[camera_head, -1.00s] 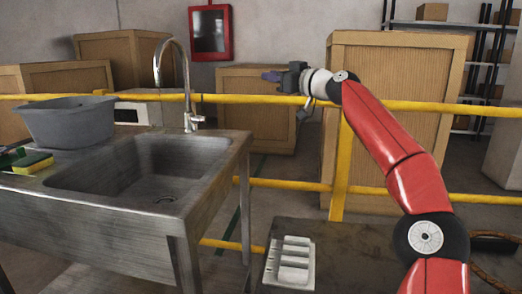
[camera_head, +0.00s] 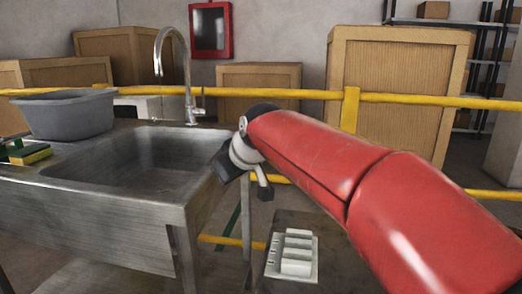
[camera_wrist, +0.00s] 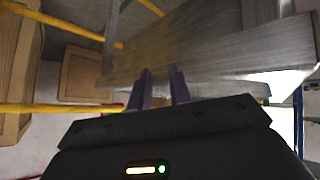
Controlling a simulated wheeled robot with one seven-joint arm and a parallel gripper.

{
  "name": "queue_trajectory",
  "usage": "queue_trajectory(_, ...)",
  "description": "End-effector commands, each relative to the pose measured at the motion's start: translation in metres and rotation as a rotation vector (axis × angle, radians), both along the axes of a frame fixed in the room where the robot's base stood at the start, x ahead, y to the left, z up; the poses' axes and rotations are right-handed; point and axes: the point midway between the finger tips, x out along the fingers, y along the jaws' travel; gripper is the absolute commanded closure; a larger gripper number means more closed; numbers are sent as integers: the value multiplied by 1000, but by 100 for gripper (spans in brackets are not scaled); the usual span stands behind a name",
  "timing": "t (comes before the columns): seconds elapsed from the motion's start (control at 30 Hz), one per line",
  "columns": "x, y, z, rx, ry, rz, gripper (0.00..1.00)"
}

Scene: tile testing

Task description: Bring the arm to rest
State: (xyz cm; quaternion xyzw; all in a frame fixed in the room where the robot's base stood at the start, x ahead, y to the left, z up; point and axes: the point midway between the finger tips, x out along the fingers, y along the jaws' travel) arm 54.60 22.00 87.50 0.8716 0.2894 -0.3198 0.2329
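My red arm (camera_head: 335,160) reaches from the lower right toward the middle in the head view. Its wrist end is beside the right edge of the steel sink (camera_head: 100,210). My gripper (camera_wrist: 160,69) shows two dark purple fingers in the wrist view, standing apart with nothing between them. In the head view the fingers cannot be made out, as the dark wrist end covers them. The sink's metal side also fills the upper middle of the wrist view (camera_wrist: 205,45), beyond the fingertips.
A tap (camera_head: 188,80) and a grey tub (camera_head: 66,115) stand at the sink, with a sponge (camera_head: 30,154) at the left. A white switch block (camera_head: 292,256) lies on a dark surface below my arm. Yellow rails (camera_head: 420,99) and wooden crates (camera_head: 395,125) stand behind.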

Motion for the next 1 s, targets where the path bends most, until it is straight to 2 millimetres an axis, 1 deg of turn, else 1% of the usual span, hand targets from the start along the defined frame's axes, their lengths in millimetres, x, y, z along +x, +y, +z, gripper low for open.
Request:
queue_trajectory(0.03,-23,-19,-19,-38,28,-65,81)
queue_trajectory(0.07,-36,-32,-28,-53,45,-107,81)
queue_trajectory(0.1,-54,-51,-41,-68,71,-169,81)
queue_trajectory(0.17,-83,-81,-60,-79,107,-263,81)
queue_trajectory(0.2,-103,-101,-73,-77,130,-327,81)
queue_trajectory(0.27,-134,-130,-93,-66,167,-419,81)
queue_trajectory(0.3,-154,-147,-106,-52,191,-476,81)
queue_trajectory(0.37,-183,-169,-126,-24,226,-552,81)
queue_trajectory(0.4,-200,-182,-139,-4,248,-597,81)
queue_trajectory(0.5,-235,-204,-168,48,298,-682,81)
queue_trajectory(0.6,-258,-215,-189,85,335,-732,81)
queue_trajectory(0.7,-268,-220,-199,103,353,-755,81)
queue_trajectory(1.0,-270,-220,-201,106,359,-760,81)
